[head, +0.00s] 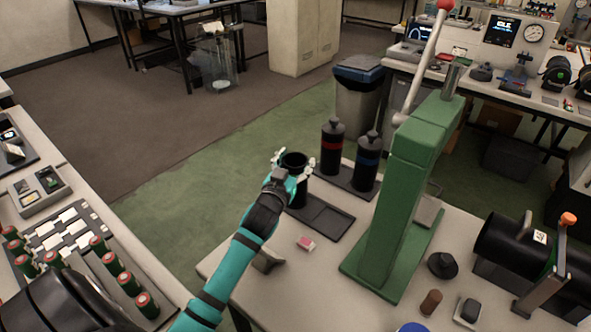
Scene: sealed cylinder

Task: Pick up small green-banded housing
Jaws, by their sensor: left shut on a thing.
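The small housing (294,159) is a black, open-topped cylinder, standing upright at the left end of a dark tray (334,222). My left gripper (293,171) reaches in from the lower left and is shut around its upper part. The gripper and arm hide much of its near side, so I cannot see a green band. I cannot tell whether its base touches the tray. My right gripper is not in view.
A red-banded bottle (332,147) and a blue-banded bottle (367,162) stand just behind on another dark tray. A tall green press (395,200) rises to the right.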

